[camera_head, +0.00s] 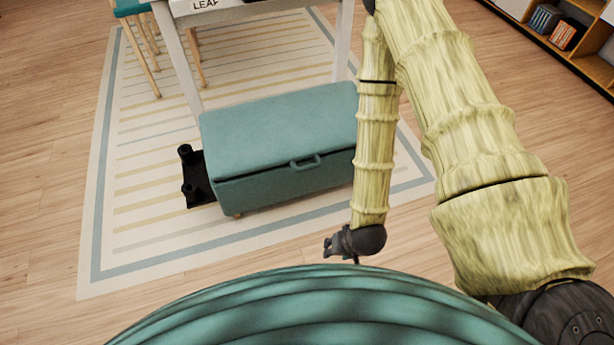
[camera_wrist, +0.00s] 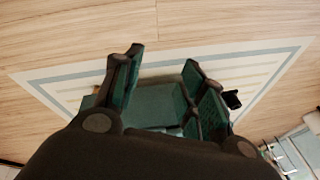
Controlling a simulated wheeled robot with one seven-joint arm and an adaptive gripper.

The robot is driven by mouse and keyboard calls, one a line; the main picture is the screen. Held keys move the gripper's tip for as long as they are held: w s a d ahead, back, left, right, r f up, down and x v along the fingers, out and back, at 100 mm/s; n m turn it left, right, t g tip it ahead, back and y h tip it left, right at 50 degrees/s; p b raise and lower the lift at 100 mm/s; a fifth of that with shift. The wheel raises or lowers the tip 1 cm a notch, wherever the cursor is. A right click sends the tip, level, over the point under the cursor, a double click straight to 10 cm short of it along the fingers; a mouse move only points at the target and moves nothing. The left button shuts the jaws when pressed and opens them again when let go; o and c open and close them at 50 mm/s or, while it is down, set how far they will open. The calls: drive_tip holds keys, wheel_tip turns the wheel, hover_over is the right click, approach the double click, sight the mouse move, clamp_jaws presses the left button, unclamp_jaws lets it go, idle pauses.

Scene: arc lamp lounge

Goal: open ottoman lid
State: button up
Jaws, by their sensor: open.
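The teal ottoman (camera_head: 285,190) stands on the striped rug in the head view. Its padded lid (camera_head: 280,128) looks closed, with a thin dark gap along the front edge. A small teal handle (camera_head: 305,162) sits at the lid's front edge. My gripper (camera_head: 330,247) is in front of the ottoman, below and right of the handle in the picture, apart from it. In the wrist view my gripper (camera_wrist: 162,72) has its fingers spread and empty. The ottoman lid (camera_wrist: 155,103) shows between and behind the fingers, and my gripper hides part of the ottoman there.
A black object with knobs (camera_head: 194,178) lies on the rug (camera_head: 150,225) at the ottoman's left side. A table (camera_head: 240,12) stands behind the ottoman, with a teal chair (camera_head: 130,8) at its left. A shelf (camera_head: 575,45) is at the upper right. Wood floor lies clear at left.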

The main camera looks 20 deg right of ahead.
drive_tip(key=w+a+f+m+t+b, duration=0.1)
drive_tip(key=w+f+m+t+b, duration=0.25)
drive_tip(key=w+b, duration=0.45)
drive_tip(key=w+f+m+t+b, duration=0.25)
drive_tip(key=w+f+b, duration=0.25)
drive_tip(key=w+b, duration=0.35)
drive_tip(key=m+t+b, duration=0.6)
drive_tip(key=m+b, duration=0.2)
drive_tip(key=b, duration=1)
approach(307, 168)
drive_tip(key=f, duration=0.1)
drive_tip(key=shift+h, duration=0.4)
drive_tip(key=shift+b+x, duration=2.2)
drive_tip(key=shift+x, duration=3.15)
drive_tip(key=shift+r, duration=0.15)
clamp_jaws()
